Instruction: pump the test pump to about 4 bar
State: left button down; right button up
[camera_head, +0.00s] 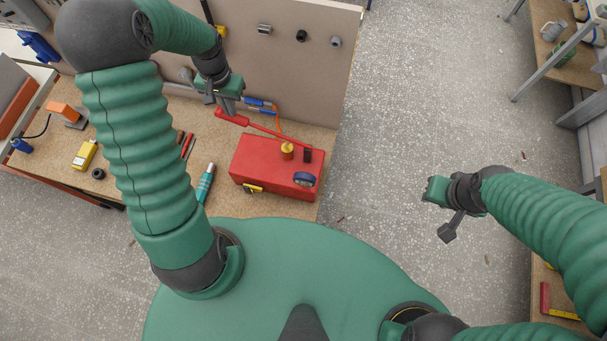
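The test pump is a red box (262,170) at the front right of the wooden workbench. It has a yellow-topped fitting (287,149), a small black part and a round blue-rimmed gauge (304,180); its reading is too small to tell. The pump's red lever (262,128) slants up to the left, its thicker grip lying at my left gripper (219,103). The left fingers point down at the grip and overlap it; I cannot tell whether they are closed on it. My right gripper (443,212) is over bare floor, far from the pump, with nothing visible in it.
A teal tube (205,184), red-handled tools (186,146) and a yellow device (84,155) lie left of the pump. Shelving stands right; the floor between is open.

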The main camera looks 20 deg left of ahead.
pick_arm(q)
notch_tip(320, 180, down, 10)
jog(key=b, duration=0.6)
notch_tip(320, 180, up, 13)
jog(key=p, duration=1)
jog(key=shift+f+p, duration=0.15)
jog(key=shift+p, duration=0.2)
jog(key=shift+a+f, duration=0.1)
jog(key=shift+f, duration=0.1)
notch_tip(320, 180, down, 12)
jog(key=b, duration=0.9)
notch_tip(320, 180, up, 12)
jog(key=p, duration=1)
jog(key=shift+r, duration=0.25)
jog(key=shift+f, duration=0.2)
